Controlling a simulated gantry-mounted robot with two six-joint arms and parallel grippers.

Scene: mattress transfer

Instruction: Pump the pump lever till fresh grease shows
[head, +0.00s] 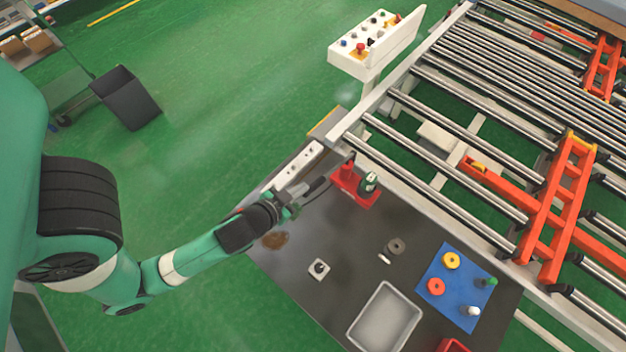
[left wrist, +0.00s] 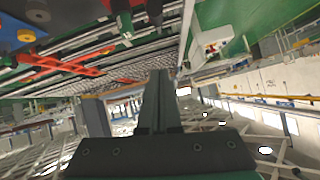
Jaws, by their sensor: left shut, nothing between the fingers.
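The red pump unit (head: 346,172) stands on a red base at the back edge of the dark bench, beside the roller conveyor. A small green-and-white cylinder (head: 369,182) stands on the same base. A dark lever-like part shows at the unit, but its outline is unclear. My left gripper (head: 322,184) is shut and empty, just left of the unit; I cannot tell whether it touches. In the left wrist view my shut fingers (left wrist: 160,100) point away from the unit's dark and red parts at the top edge. No fresh grease can be made out. My right gripper is not in view.
The bench holds a grey tray (head: 357,331), a blue mat (head: 462,273) with coloured rings and pegs, a dark ring (head: 396,246) and a small knob block (head: 319,268). A white control box (head: 362,62) stands behind. The orange frame (head: 560,200) lies among the rollers.

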